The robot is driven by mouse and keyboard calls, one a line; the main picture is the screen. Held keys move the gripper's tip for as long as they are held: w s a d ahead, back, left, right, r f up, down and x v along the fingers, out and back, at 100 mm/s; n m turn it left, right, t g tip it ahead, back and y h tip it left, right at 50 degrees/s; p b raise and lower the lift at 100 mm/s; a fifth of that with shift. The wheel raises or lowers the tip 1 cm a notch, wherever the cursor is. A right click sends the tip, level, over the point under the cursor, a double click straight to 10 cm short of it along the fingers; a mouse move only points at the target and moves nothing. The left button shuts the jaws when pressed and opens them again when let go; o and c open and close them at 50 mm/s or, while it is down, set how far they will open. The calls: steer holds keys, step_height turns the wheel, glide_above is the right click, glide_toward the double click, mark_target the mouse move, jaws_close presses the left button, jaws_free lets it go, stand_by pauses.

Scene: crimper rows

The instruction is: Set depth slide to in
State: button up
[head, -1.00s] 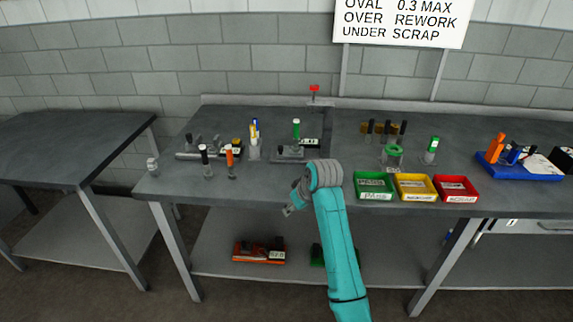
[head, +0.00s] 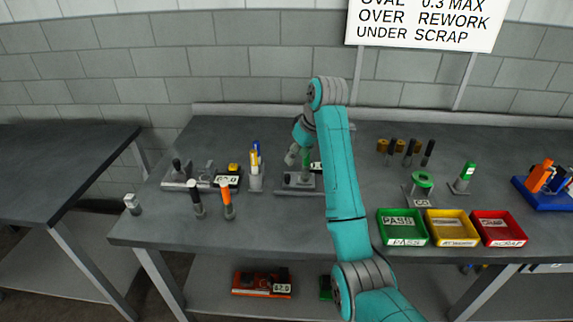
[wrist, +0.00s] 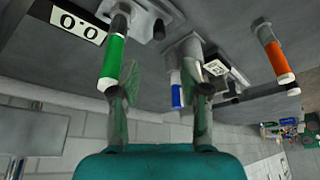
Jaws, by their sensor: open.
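The middle fixture (head: 298,182) is a grey plate on the bench with an upright green handle and a white label, partly hidden by my arm. In the wrist view its green handle (wrist: 113,62) hangs beside my left finger, and a label reading 0.0 (wrist: 77,22) shows near it. My gripper (wrist: 160,90) is open, its fingers apart with nothing held between them. In the head view my gripper (head: 294,156) is over this fixture, close to the green handle. I cannot tell which part is the depth slide, nor whether a finger touches the handle.
A second fixture (head: 200,178) stands left, with a holder of blue and yellow tools (head: 255,172) between. Black (head: 196,197) and orange (head: 227,202) handles stand in front. Green (head: 400,240), yellow (head: 452,240) and red trays (head: 499,240) sit right.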

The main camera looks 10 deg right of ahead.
mark_target(287, 175)
steer(key=x, duration=1)
steer(key=shift+w+f, duration=0.2)
steer(key=shift+f, duration=0.15)
jaws_close()
